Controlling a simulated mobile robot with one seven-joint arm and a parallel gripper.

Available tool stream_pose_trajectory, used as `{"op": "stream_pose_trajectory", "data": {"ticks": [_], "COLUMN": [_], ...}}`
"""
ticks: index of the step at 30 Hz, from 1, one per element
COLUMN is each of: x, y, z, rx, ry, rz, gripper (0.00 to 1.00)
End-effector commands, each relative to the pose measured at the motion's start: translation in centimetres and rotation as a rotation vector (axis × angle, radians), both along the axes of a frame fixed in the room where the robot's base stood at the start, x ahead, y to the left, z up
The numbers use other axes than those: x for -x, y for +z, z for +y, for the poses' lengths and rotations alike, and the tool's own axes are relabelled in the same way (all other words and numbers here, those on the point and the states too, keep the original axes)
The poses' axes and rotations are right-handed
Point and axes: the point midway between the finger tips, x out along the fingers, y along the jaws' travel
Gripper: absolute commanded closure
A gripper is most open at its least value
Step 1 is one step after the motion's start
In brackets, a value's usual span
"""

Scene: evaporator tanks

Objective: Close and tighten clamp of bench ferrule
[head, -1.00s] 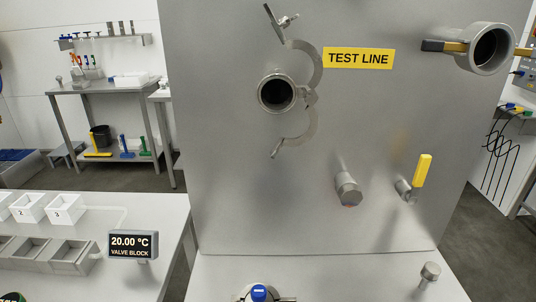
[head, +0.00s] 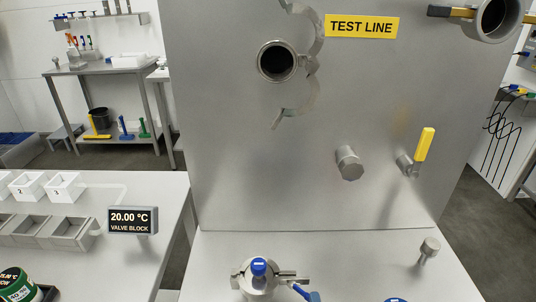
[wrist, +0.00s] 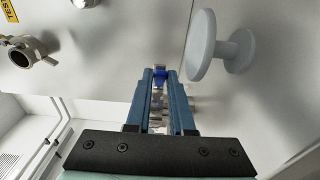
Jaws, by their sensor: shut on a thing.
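The bench ferrule (head: 258,286) stands upright at the bottom of the head view with a blue-topped part (head: 259,267) on it. Its metal clamp (head: 288,275) is around or beside it, with a piece sticking out to the right; whether it is fully closed I cannot tell. My gripper (head: 305,293) is at the lower right of the ferrule, only its blue fingertips showing. In the wrist view my gripper (wrist: 160,75) has its fingers close together on a metal part of the clamp (wrist: 158,98), largely hidden between them. A blue part shows between the fingertips.
The TEST LINE panel (head: 320,140) rises behind, with an open pipe port and hanging clamp (head: 300,95), a yellow-handled valve (head: 424,145) and a capped stub (head: 349,162). A knob (head: 430,246) stands on the bench at right. A grey round knob (wrist: 203,45) is near my fingers.

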Motion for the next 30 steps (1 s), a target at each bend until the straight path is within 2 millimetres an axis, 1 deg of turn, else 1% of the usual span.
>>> {"op": "stream_pose_trajectory", "data": {"ticks": [4,13,24,30], "x": [-0.14,-0.19,-1.03,-1.01], "y": [0.07,0.09,0.19,0.14], "z": [-0.09,-0.16,-0.92,-1.0], "rx": [-0.002,-0.002,-0.002,-0.002], "ry": [0.04,0.046,0.219,0.229], "rz": [-0.002,-0.002,-0.004,-0.004], "gripper": [1.0,1.0,1.0,1.0]}}
